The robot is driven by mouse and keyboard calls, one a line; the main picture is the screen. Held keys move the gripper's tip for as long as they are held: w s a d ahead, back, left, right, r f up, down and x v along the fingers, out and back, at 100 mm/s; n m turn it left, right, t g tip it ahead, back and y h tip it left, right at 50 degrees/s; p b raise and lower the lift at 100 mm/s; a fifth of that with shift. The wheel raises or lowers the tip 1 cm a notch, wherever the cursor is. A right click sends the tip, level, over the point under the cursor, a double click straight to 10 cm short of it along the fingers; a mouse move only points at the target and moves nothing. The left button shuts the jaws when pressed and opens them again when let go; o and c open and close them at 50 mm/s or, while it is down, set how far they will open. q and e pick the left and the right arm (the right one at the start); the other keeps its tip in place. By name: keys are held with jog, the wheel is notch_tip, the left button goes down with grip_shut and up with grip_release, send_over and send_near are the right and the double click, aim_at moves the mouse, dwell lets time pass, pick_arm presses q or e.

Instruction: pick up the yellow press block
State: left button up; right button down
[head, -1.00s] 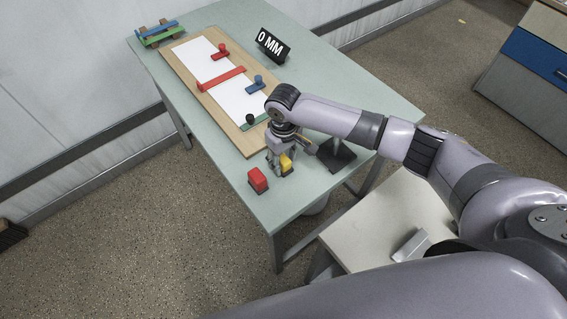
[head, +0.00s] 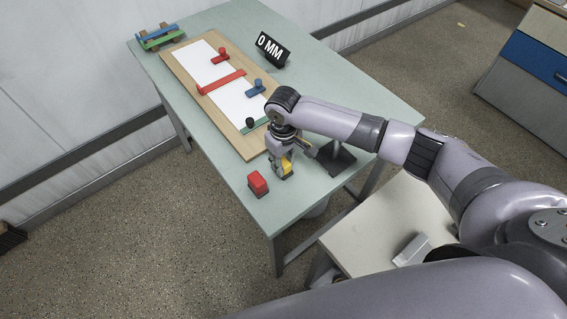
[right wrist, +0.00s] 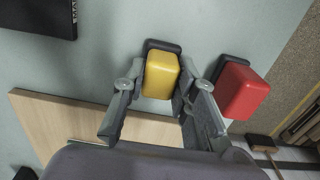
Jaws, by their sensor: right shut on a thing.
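The yellow press block (right wrist: 161,76), with a dark base, is between the two fingers of my right gripper (right wrist: 160,108) in the right wrist view. In the head view my right gripper (head: 282,170) is over the near part of the green table, with a bit of the yellow block (head: 287,166) showing between its fingers. It is shut on the block. I cannot tell whether the block touches the tabletop. My left gripper is not in view.
A red block (head: 258,183) stands beside the gripper, near the table's edge; it also shows in the right wrist view (right wrist: 242,91). A wooden board (head: 247,144) with white paper (head: 232,93) lies behind. A black stand (head: 337,158) is to the right.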

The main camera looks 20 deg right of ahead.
aim_at(283, 162)
notch_tip(283, 162, up, 20)
jog(key=b, duration=0.2)
jog(key=shift+b, duration=0.4)
jog(key=shift+f, duration=0.1)
